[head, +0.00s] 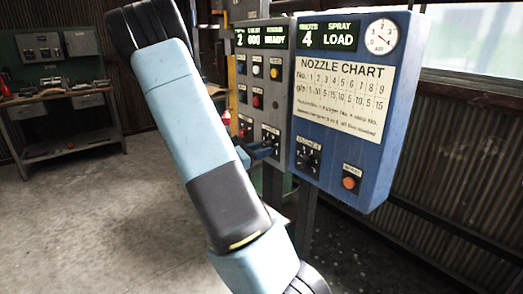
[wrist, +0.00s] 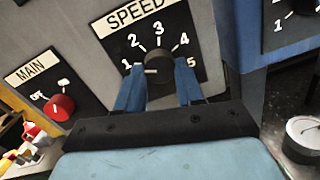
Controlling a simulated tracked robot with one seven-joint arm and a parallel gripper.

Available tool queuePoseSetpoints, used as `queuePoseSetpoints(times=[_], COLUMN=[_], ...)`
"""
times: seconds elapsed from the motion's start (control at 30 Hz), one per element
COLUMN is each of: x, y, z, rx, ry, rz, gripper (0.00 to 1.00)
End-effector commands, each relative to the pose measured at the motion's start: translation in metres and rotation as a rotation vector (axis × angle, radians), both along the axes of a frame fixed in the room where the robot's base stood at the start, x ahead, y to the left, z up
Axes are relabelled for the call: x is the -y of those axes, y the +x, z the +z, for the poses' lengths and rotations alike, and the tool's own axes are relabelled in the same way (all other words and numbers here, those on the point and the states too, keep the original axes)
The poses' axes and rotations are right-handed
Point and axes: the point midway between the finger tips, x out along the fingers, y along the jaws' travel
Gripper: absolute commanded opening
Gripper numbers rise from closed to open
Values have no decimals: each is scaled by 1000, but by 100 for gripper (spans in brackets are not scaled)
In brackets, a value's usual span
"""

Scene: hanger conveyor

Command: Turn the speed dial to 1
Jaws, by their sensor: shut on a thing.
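The speed dial (wrist: 158,58) is a round black knob on a black plate marked SPEED, with numbers 1 to 5 around it. Its white pointer line faces left, toward the 1. My gripper (wrist: 160,72) has its two blue fingers on either side of the knob and is shut on it. In the head view my gripper (head: 262,151) is at the lower part of the grey panel (head: 274,103), and the knob is mostly hidden there.
A red MAIN switch (wrist: 62,107) is left of the dial. A blue cabinet (head: 345,170) with a nozzle chart (head: 343,95), a black knob (head: 308,157) and an orange button (head: 349,183) stands close on the right. A workbench (head: 58,105) is at the far left. The floor between is clear.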

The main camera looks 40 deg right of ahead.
Motion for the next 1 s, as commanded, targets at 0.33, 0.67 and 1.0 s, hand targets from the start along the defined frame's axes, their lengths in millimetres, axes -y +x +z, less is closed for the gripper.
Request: queuePoseSetpoints(times=[0.33, 0.67, 1.0], x=[-1, 0, -1], y=[0, 0, 0], z=[-1, -1, 0], rx=[-20, -18, -17], ry=[4, 2, 2], rz=[0, 1, 1], gripper=[6, 54, 62])
